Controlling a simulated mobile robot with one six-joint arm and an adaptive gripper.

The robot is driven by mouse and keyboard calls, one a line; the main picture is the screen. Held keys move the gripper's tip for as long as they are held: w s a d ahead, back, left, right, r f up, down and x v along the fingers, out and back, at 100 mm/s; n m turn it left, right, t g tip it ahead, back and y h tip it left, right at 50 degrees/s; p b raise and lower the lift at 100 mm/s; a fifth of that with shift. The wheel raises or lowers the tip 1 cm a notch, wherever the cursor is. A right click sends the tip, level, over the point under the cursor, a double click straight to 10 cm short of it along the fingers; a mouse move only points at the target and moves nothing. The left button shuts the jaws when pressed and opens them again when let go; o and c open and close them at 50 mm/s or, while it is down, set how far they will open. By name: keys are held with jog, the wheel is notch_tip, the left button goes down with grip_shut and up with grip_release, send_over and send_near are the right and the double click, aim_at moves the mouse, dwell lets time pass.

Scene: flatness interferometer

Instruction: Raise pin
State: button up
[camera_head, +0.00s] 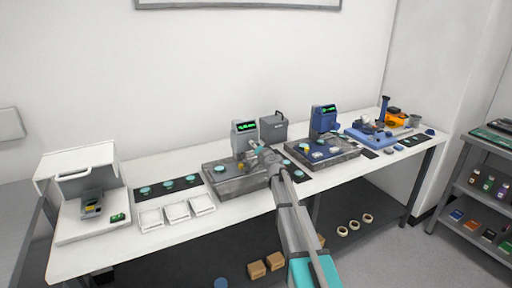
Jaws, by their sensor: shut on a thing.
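My arm reaches up from the bottom of the view to the grey instrument on the left. My gripper (256,150) is shut at the front of its upright head, just above the base. It seems closed on the pin, but the pin is too small and too covered by my gripper to make out. The instrument's grey granite-like base (229,187) lies on the bench. Its grey head (244,131) carries a lit green display. A teal disc (219,169) and a small yellow part (241,167) sit on the base left of my gripper.
A blue instrument (323,120) stands on a similar base to the right. A grey box (273,128) stands behind my gripper. White trays (177,210) and a dark mat with teal discs (168,187) lie left. My forearm crosses the bench's front edge.

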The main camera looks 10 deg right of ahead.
jog(key=m, duration=0.6)
jog(key=shift+d+r+g+y+p, duration=0.1)
jog(key=shift+g+y+p, duration=0.2)
jog(key=shift+y+p, duration=0.1)
jog(key=m+y, duration=0.1)
jog(key=m, duration=0.5)
jog(key=shift+m, duration=0.3)
jog(key=o, duration=1.1)
jog(key=shift+o, duration=0.2)
jog(key=shift+n, duration=0.4)
